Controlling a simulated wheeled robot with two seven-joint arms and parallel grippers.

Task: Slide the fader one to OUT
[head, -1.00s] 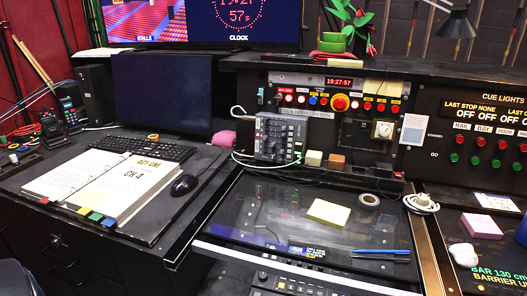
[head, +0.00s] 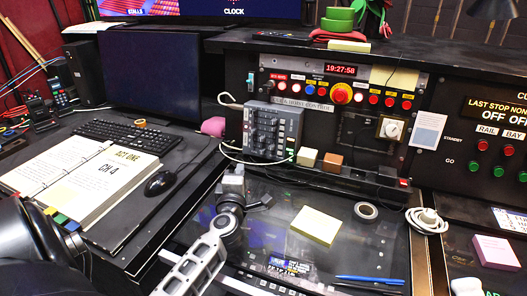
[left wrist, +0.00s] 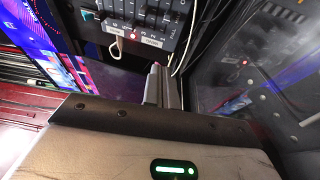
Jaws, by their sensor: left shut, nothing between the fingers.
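A grey control box (head: 272,132) with rows of knobs or sliders stands on the back of the desk. Its lower edge, with small labels and a red light, shows at the top of the left wrist view (left wrist: 140,20). I cannot tell which control is fader one, nor read an OUT mark. My left gripper (head: 234,172) is shut and empty, in front of and below the box's left side. In the left wrist view its closed fingers (left wrist: 157,72) point toward the box, apart from it as far as I can see. My right gripper is not in view.
A clear panel with a yellow note pad (head: 317,225) and tape roll (head: 366,211) lies right of my arm. An open script (head: 85,182), mouse (head: 160,183) and keyboard (head: 123,137) lie left. White cables loop beside the box. Small blocks (head: 307,157) stand to its right.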

